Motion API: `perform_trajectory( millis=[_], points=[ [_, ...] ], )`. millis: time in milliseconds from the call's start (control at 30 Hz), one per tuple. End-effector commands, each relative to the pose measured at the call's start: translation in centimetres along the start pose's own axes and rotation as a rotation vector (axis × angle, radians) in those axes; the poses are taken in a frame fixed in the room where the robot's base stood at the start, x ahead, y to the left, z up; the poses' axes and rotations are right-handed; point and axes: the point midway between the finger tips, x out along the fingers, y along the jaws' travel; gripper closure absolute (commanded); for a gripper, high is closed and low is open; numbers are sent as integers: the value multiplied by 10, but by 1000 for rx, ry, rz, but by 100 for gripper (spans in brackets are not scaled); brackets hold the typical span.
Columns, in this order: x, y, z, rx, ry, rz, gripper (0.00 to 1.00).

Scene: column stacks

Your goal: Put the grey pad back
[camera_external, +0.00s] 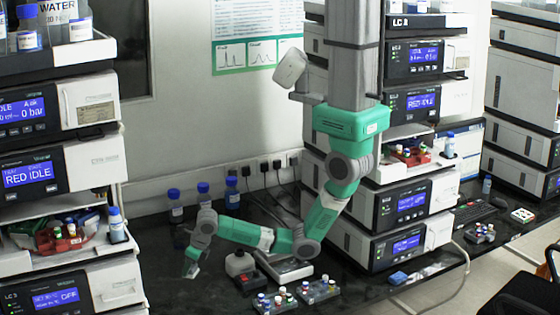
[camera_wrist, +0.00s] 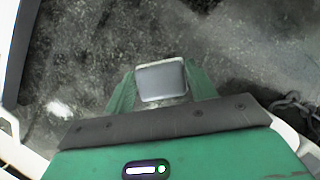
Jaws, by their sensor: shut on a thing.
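The grey pad (camera_wrist: 161,80) is a small, pale grey, rounded square with a light rim. In the wrist view it sits between the two green fingers of my gripper (camera_wrist: 160,86), which are shut on it. In the external view my gripper (camera_external: 191,268) points down over the dark bench, right of the left instrument stack. The pad is too small there to make out clearly. I cannot tell how high it is above the bench.
Blue-capped bottles (camera_external: 203,195) stand by the wall behind my forearm. The left stack (camera_external: 100,290) is close on the left. Dark bench (camera_external: 180,295) is clear below my gripper.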

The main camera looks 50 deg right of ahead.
Motion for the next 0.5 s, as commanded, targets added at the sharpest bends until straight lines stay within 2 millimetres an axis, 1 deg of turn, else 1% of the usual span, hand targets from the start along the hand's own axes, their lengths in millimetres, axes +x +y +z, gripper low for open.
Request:
perform_trajectory(
  millis=[67,133,400,500],
  points=[
    [4,-1,4,-1,0,-1,63],
    [12,-5,16,-2,-1,-4,63],
    [54,-26,89,-1,-1,-3,63],
    [67,-32,112,0,-1,-2,63]
  ],
)
